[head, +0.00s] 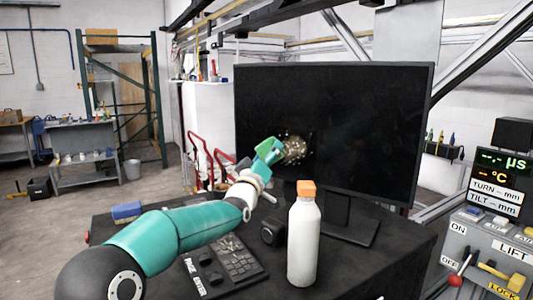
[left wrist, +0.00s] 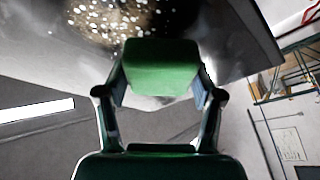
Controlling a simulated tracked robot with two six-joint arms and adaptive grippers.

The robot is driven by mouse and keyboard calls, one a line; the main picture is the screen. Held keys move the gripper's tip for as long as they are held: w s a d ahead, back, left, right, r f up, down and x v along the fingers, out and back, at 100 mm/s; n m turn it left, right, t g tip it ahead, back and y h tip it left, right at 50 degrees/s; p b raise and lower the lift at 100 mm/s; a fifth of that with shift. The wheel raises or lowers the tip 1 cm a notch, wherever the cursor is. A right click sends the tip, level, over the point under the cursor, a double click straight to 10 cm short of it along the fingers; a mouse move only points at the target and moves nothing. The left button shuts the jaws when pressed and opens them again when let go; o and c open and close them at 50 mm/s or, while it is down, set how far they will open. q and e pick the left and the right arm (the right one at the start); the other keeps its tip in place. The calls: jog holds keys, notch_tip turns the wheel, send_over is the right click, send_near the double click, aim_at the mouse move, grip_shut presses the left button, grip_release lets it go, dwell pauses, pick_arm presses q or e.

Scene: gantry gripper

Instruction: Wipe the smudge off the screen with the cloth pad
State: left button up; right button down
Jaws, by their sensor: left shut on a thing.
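The black screen (head: 370,130) stands upright on the dark table. A brown, pale-speckled smudge (head: 294,148) is on its left part, and it also shows at the top of the left wrist view (left wrist: 130,20). My left gripper (head: 261,166) is in front of the screen's lower left, shut on the green cloth pad (head: 267,150). In the left wrist view the pad (left wrist: 160,68) sits between both fingers and overlaps the smudge's near edge. I cannot tell whether the pad touches the screen. My right gripper is not in view.
A white bottle (head: 304,245) with an orange cap stands on the table (head: 375,271), right of my left forearm. A black keypad (head: 226,264) with knobs lies in front. A small dark device (head: 272,231) and a blue block (head: 127,211) are nearby. A lever panel (head: 490,250) is at right.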

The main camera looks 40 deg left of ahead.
pick_arm(q)
jog(key=shift+w+a+p, duration=0.15)
jog(key=shift+w+p, duration=0.15)
jog(key=shift+w, duration=0.65)
dwell(0.6)
